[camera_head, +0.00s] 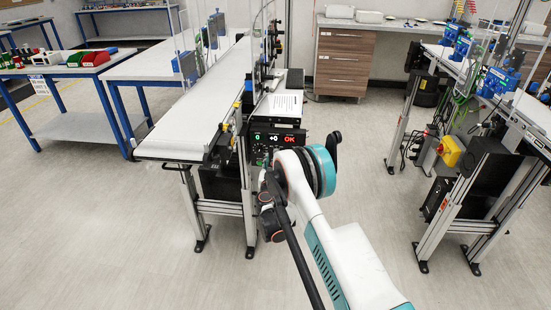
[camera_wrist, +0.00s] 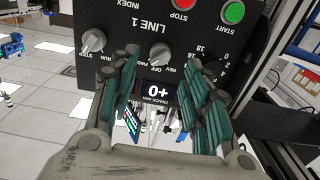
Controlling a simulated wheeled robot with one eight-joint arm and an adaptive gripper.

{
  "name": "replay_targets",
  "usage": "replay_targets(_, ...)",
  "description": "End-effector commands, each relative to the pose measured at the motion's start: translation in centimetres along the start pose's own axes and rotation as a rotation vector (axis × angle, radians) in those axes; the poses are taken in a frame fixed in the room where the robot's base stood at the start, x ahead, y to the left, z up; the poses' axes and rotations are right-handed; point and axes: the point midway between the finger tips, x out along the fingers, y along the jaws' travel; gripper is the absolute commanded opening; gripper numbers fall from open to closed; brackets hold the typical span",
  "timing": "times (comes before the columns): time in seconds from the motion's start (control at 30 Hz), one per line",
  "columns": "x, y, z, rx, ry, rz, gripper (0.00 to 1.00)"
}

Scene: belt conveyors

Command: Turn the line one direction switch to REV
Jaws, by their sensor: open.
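The line one control panel (camera_wrist: 130,22) fills the upper wrist view, upside down and marked LINE 1. Its direction switch (camera_wrist: 160,54) is a grey knob with REV, OFF and FWD lettering around it; I cannot tell for sure which mark it points to. My gripper (camera_wrist: 163,92) is open, with its green-padded fingers on either side below the switch in the picture, and nothing is between them. Contact with the knob is not visible. In the head view the panel's display (camera_head: 275,139) shows above my arm, which hides the switch.
A second knob (camera_wrist: 93,41) marked STEP and RUN, a speed dial (camera_wrist: 214,66), a red STOP button (camera_wrist: 184,3) and a green START button (camera_wrist: 232,12) surround the switch. The belt conveyor (camera_head: 190,118) runs behind.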

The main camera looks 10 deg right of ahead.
Motion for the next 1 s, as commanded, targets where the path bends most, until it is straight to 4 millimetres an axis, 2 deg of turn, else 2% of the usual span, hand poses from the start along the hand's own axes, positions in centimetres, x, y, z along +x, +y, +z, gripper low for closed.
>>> replay_targets(0.1,2.2,0.1,0.2,0.0,0.0,0.001,0.44)
replay_targets(0.3,4.4,0.0,0.1,0.0,0.0,0.0,0.44)
replay_targets(0.7,5.1,0.0,0.0,0.0,0.0,0.0,0.44)
replay_targets(0.77,5.1,0.0,0.0,0.0,0.0,0.0,0.32)
replay_targets(0.9,5.1,0.0,0.0,0.0,0.0,0.0,0.01)
replay_targets(1.0,5.1,0.0,0.0,0.0,0.0,0.0,0.0)
